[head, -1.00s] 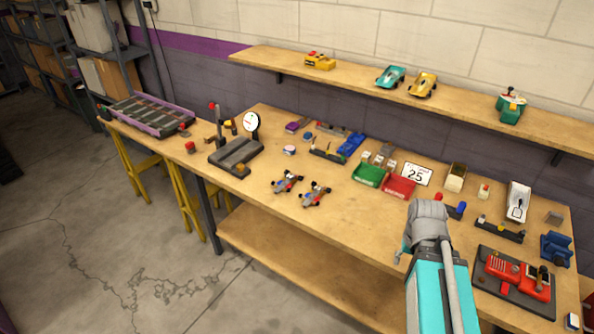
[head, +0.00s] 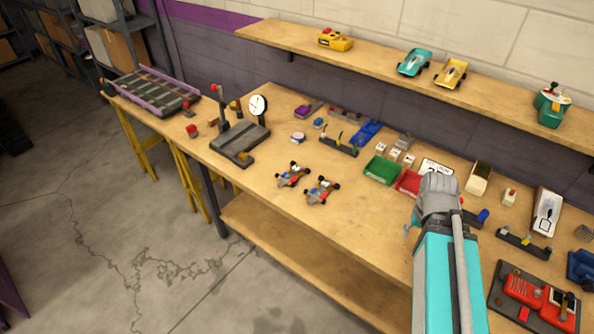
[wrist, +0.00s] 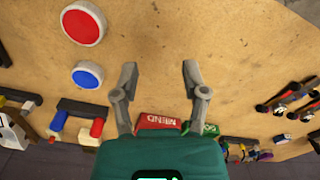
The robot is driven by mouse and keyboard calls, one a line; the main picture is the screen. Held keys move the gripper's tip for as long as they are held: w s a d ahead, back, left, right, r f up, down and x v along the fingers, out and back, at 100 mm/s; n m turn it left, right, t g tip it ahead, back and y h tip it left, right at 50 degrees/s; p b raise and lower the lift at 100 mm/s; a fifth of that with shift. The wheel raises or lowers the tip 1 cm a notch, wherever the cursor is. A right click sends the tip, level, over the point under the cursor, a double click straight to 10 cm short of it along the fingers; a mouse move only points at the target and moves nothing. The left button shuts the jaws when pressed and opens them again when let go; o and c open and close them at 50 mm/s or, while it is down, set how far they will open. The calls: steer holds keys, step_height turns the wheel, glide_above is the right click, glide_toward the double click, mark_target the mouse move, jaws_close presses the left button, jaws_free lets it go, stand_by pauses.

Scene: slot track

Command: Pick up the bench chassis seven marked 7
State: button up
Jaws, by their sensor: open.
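Two small chassis with dark wheels and red and blue parts sit side by side on the wooden bench, the left chassis (head: 292,175) and the right chassis (head: 322,190). I cannot read a 7 on either. In the wrist view they show at the right edge, one (wrist: 272,106) partly beside the other (wrist: 306,110). My gripper (wrist: 160,70) is open and empty above bare bench wood, apart from both chassis, which lie off to its right in that view. In the head view my arm hides most of the gripper.
A green bin (head: 381,171) and a red bin (head: 408,184) stand right of the chassis. A dial gauge stand (head: 240,142) is to their left. Red (wrist: 83,23) and blue (wrist: 87,75) round discs lie near my gripper. Bench wood in front of the chassis is clear.

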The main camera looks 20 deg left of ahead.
steer(key=shift+a, duration=0.2)
